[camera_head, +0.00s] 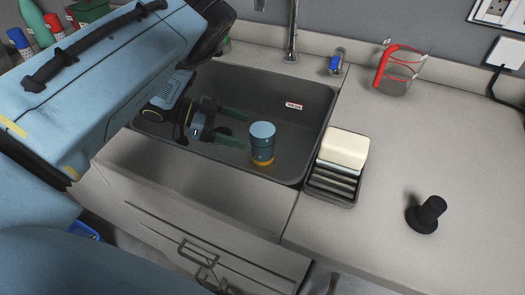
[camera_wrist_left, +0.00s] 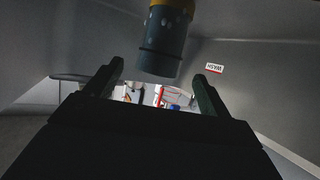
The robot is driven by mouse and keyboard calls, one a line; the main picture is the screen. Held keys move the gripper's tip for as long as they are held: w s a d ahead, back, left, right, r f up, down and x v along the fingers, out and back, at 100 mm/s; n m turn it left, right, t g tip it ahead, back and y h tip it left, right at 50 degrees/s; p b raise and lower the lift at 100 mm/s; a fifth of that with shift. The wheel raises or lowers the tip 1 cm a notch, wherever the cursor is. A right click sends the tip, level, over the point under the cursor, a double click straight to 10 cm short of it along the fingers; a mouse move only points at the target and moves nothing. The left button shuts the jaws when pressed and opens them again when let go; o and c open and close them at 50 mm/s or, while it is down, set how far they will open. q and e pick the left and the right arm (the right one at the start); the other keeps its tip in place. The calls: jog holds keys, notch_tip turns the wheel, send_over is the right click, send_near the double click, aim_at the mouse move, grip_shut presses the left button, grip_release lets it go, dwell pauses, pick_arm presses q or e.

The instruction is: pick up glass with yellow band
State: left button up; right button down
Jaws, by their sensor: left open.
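The glass with the yellow band (camera_head: 262,143) stands in the dark grey sink (camera_head: 308,112). It is blue-grey, with the yellow band low on its side. My left gripper (camera_head: 237,128) reaches into the sink from the left, its two fingers spread and pointing toward the glass. The fingertips are just left of the glass, and nothing is between them in the head view. In the left wrist view the glass (camera_wrist_left: 163,42) hangs from the top edge, appearing upside down, beyond and between the open fingers (camera_wrist_left: 158,78). My right gripper is not in view.
A sponge (camera_head: 343,148) sits on a dark rack (camera_head: 333,186) right of the sink. A faucet (camera_head: 291,35) stands behind it. A clear jug with red trim (camera_head: 395,75) and a black object (camera_head: 427,214) stand on the right counter. Bottles (camera_head: 35,25) stand at back left.

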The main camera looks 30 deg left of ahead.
aim_at(264, 143)
pick_arm(q)
jog(key=f, duration=0.1)
jog(key=d+f, duration=0.1)
jog(key=f, duration=0.1)
jog(key=shift+w+d+f+b, duration=0.2)
jog(key=shift+w+b, duration=0.15)
jog(key=shift+w+d+f, duration=0.1)
jog(key=shift+w+d, duration=0.1)
jog(key=shift+d, duration=0.3)
jog(key=b+x, duration=0.1)
jog(key=x, duration=0.3)
jog(key=shift+w+d+f, duration=0.15)
jog(key=shift+d+f, duration=0.05)
jog(key=shift+d, duration=0.1)
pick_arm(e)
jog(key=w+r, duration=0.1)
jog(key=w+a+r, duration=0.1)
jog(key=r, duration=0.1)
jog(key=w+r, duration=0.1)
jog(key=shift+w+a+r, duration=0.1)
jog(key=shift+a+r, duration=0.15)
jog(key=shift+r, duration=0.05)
pick_arm(q)
jog(key=shift+c, duration=0.4)
jog(key=c, duration=1.3)
jog(key=shift+r, duration=0.15)
